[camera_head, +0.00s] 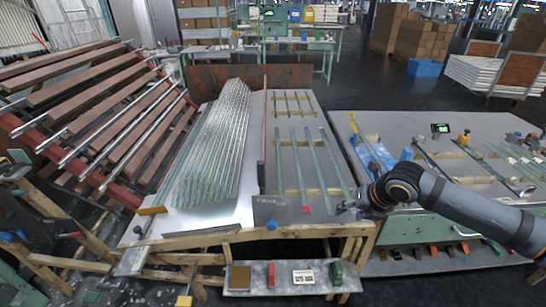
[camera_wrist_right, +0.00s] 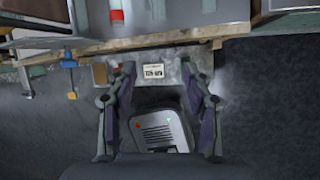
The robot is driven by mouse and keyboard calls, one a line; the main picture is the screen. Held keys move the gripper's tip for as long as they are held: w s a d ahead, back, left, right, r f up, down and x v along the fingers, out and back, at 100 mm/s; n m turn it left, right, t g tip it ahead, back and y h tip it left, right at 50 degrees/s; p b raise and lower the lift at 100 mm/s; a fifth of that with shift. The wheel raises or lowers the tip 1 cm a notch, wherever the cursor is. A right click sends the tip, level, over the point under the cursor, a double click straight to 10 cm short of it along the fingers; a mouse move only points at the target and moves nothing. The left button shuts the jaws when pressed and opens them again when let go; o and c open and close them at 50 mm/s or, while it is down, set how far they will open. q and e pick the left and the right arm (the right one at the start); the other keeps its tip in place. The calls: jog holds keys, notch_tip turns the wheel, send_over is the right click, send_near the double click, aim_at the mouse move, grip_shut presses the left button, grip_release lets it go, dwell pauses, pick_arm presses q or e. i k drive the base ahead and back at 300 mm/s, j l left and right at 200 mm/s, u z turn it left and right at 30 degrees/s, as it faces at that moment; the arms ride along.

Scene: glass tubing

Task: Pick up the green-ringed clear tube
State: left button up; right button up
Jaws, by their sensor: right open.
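Several clear, greenish glass tubes (camera_head: 317,165) lie side by side, apart, on the slatted right half of the table. I cannot make out a green ring for certain on any tube. My right gripper (camera_head: 350,207) is at the near right corner of this table, by the near end of the rightmost tube. In the wrist view the right gripper (camera_wrist_right: 158,70) is open and empty, its fingers wide apart. My left gripper is not in view.
A large bundle of tubes (camera_head: 215,140) fills the table's left half, behind a low divider (camera_head: 263,140). A front shelf (camera_head: 290,278) holds small blocks and a label card (camera_head: 303,277). A second table (camera_head: 400,125) stands to the right. A slanted rack (camera_head: 100,110) is at left.

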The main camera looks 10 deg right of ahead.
aim_at(281, 189)
jog(key=i+j, duration=0.2)
jog(key=i, duration=0.4)
jog(key=i+j, duration=0.15)
jog(key=i, duration=0.45)
